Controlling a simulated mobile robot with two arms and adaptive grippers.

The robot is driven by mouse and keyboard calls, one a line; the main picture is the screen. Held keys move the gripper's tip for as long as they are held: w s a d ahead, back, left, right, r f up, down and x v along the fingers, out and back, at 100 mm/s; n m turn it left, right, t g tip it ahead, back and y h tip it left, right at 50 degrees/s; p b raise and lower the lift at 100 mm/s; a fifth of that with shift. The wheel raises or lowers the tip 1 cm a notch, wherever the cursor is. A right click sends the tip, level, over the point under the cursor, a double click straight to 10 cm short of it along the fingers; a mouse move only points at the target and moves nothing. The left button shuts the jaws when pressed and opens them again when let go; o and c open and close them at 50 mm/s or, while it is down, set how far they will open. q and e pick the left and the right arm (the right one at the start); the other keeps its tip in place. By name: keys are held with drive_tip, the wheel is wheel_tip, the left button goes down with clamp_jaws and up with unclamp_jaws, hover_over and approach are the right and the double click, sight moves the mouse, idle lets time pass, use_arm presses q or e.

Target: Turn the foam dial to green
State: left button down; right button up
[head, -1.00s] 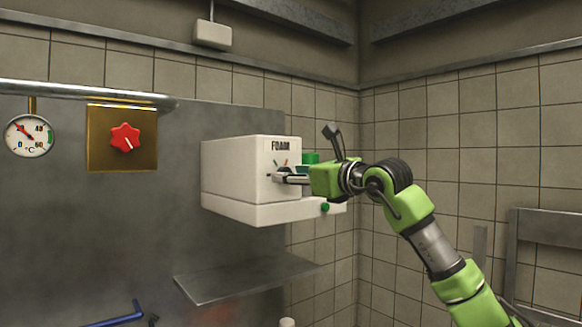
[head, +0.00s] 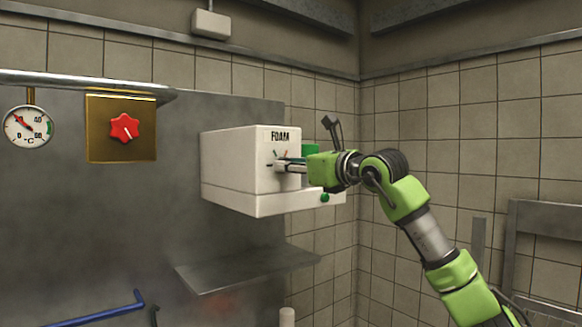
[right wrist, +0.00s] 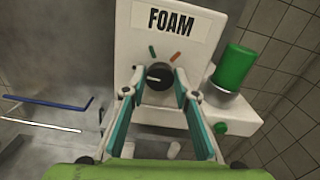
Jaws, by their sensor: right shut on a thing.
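The white foam machine (head: 230,168) with its FOAM label hangs on the wall in the head view. Its black dial (right wrist: 160,75) shows in the right wrist view, with a white pointer mark at its left side. Above it are a green mark (right wrist: 152,51) at upper left and an orange-red mark (right wrist: 175,57) at upper right. My right gripper (right wrist: 160,88) is shut on the dial, one teal-lined finger on each side. In the head view this gripper (head: 283,166) covers most of the dial. My left gripper is not in view.
A green cylinder (right wrist: 234,68) and a green button (right wrist: 222,128) are right of the dial on the machine. A metal shelf (head: 245,268) is below. A red knob (head: 125,128) on a brass plate and a temperature gauge (head: 28,127) are at left.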

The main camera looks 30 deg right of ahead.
drive_tip(key=m+b, duration=0.1)
drive_tip(key=m, duration=0.4)
drive_tip(key=m+b, duration=0.2)
drive_tip(key=m, duration=0.3)
drive_tip(key=shift+d+m, duration=0.2)
drive_tip(key=shift+m, duration=0.2)
drive_tip(key=shift+r, duration=0.1)
idle(0.3)
drive_tip(key=o, duration=1.1)
drive_tip(key=shift+s, duration=0.15)
drive_tip(key=s, duration=0.8)
drive_tip(key=s+d, duration=0.1)
drive_tip(key=s, duration=0.2)
drive_tip(key=shift+s, duration=0.4)
